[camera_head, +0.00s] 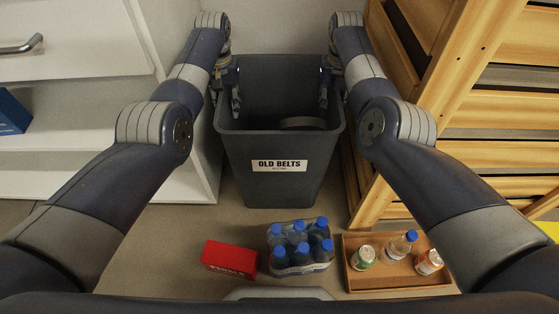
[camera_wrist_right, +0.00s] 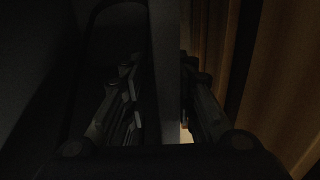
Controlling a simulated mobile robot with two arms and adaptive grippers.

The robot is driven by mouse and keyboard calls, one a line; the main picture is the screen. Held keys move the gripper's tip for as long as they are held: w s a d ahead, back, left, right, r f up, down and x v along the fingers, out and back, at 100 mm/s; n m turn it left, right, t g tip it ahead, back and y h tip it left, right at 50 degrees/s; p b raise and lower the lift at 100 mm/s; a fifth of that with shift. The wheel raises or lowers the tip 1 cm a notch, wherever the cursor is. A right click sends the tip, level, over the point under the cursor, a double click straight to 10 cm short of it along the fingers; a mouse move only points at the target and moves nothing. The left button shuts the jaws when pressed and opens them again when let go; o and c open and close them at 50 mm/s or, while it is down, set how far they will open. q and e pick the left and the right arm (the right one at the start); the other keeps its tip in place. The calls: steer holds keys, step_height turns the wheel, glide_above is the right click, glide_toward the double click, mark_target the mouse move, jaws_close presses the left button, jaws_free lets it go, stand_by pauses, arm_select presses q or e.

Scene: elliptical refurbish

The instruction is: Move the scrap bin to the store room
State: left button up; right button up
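The scrap bin (camera_head: 270,185) is a dark grey open-topped tub labelled "OLD BELTS". It stands upright in the middle of the head view, with a dark round belt (camera_head: 302,122) inside. My left gripper (camera_head: 235,100) is at the bin's left rim, with a finger showing inside the wall; its outer side is mostly hidden. My right gripper (camera_head: 323,92) is at the right rim. In the right wrist view its fingers (camera_wrist_right: 162,95) lie on both sides of the bin wall (camera_wrist_right: 166,60) and appear closed on it, though the picture is dark.
White shelving (camera_head: 90,135) stands close on the left and a wooden slatted rack (camera_head: 480,155) close on the right. In front of the bin are a red box (camera_head: 230,258), a pack of blue-capped bottles (camera_head: 300,246) and a wooden tray (camera_head: 400,282) with cans and a bottle.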

arm_select(q)
jaws_close()
arm_select(e)
jaws_close()
arm_select(q)
steer(key=shift+w+r, duration=0.15)
steer(key=shift+r, duration=0.05)
arm_select(e)
steer(key=shift+w+r, duration=0.15)
steer(key=shift+r, duration=0.05)
arm_select(q)
steer(key=shift+r, duration=0.1)
arm_select(e)
steer(key=shift+r, duration=0.1)
arm_select(q)
steer(key=shift+r+p, duration=0.1)
steer(key=shift+p, duration=0.2)
arm_select(e)
steer(key=shift+r, duration=0.1)
